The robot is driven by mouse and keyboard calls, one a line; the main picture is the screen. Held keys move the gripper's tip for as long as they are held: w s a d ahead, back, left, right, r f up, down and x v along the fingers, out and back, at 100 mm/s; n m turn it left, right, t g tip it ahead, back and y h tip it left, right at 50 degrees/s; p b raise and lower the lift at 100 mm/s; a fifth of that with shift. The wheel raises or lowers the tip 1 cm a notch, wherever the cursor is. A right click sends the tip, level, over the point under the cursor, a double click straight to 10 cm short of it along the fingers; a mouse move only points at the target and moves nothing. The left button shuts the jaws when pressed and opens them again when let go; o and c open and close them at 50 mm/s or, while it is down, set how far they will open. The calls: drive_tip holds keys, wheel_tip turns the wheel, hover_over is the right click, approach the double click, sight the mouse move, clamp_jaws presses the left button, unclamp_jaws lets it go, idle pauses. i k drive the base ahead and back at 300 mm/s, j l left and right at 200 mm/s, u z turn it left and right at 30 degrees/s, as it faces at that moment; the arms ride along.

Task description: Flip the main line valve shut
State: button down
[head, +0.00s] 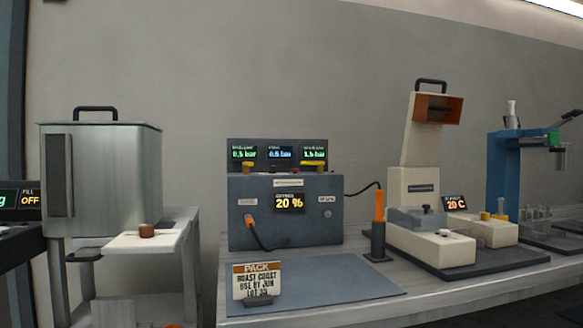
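A dark grey-blue gas panel (285,212) stands on the bench in the middle of the head view. Three pressure displays sit on its raised back, and a lower display reads 20 %. A yellow handle (248,168) shows at the top left of the panel, and another yellow handle (313,163) lies flat-looking at the top right. Small red parts show near them. No readable label tells which one is the main line valve, and their exact settings are too small to tell. My gripper is not in view.
A PACK sign (257,282) stands on the grey mat (340,280) before the panel. An orange-handled wand (378,225), a cream sealing machine (413,185) and a blue stand (505,170) are to the right.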

sight(246, 165)
drive_tip(key=i+j+z, duration=0.7)
drive_tip(key=j, duration=0.25)
drive_tip(key=k+l+z, duration=0.2)
drive_tip(key=i+j+u, duration=0.2)
